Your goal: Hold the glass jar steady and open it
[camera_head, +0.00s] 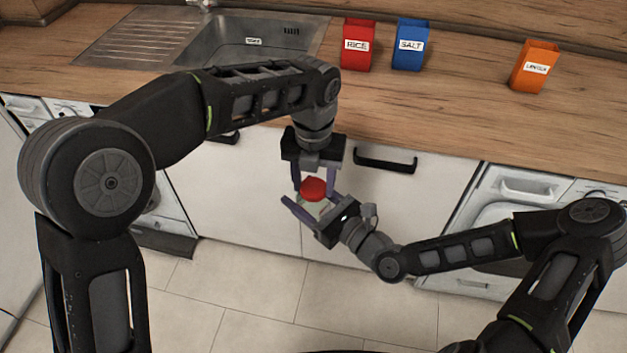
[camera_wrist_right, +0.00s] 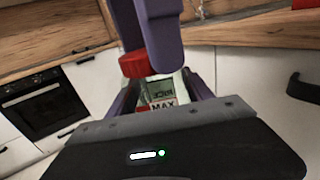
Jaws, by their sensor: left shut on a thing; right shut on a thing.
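The glass jar (camera_wrist_right: 162,92) is held in the air in front of the counter, with a label partly readable in the right wrist view. Its red lid (camera_head: 313,188) sits at its top; it also shows in the right wrist view (camera_wrist_right: 133,65). My left gripper (camera_head: 314,190) reaches down from above, shut on the lid. My right gripper (camera_head: 312,212) comes from the lower right, shut on the jar's body below the lid. The fingers hide much of the jar, and I cannot tell whether the lid is still seated on it.
A red RICE box (camera_head: 357,46), a blue SALT box (camera_head: 410,46) and an orange box (camera_head: 535,67) stand on the wooden counter (camera_head: 450,105). A sink (camera_head: 235,45) is at the back left. White cabinet fronts with a dark handle (camera_head: 385,163) are close behind the grippers.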

